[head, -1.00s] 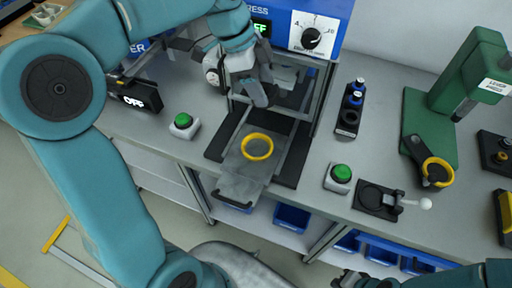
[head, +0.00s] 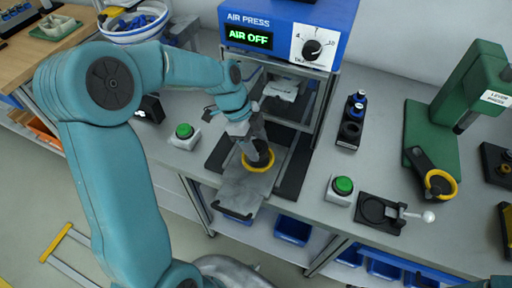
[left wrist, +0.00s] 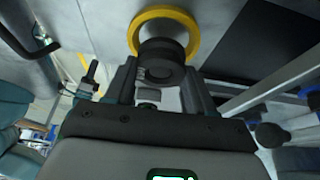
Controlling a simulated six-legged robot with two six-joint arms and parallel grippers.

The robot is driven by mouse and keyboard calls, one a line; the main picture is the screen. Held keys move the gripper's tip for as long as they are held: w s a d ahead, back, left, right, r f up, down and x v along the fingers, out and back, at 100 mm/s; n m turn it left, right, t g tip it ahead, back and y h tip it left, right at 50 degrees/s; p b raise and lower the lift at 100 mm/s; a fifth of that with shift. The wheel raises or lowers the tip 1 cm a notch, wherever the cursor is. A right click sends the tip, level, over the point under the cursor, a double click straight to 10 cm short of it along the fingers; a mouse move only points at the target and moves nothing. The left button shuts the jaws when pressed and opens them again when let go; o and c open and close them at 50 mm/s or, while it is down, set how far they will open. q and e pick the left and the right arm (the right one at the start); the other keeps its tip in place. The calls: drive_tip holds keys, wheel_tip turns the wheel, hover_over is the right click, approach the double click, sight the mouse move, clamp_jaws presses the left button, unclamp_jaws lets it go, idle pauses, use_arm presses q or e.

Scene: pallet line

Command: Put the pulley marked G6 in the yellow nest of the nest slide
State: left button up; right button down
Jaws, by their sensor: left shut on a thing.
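My left gripper (head: 257,151) is over the nest slide (head: 240,192), pointing down at the yellow nest (head: 258,168). It is shut on a dark round pulley (left wrist: 161,58), which shows between the fingers in the left wrist view. There the yellow nest (left wrist: 137,25) shows as a ring right behind and around the far side of the pulley. I cannot tell whether the pulley touches the nest or hangs just above it. No mark on the pulley can be read. My right gripper is not in view.
The blue air press (head: 275,25) reads AIR OFF above the slide; its frame posts stand close behind my gripper. Green buttons flank the slide, left (head: 184,133) and right (head: 341,187). A green lever press (head: 440,135) stands at right. A dark fixture (head: 380,212) lies in front.

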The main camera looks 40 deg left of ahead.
use_arm(q)
wheel_tip(320, 180, down, 3)
drive_tip(key=shift+w+a+r, duration=0.1)
drive_tip(key=shift+r, duration=0.1)
drive_tip(key=o, duration=1.1)
drive_tip(key=v, duration=1.2)
drive_tip(key=shift+r, duration=0.1)
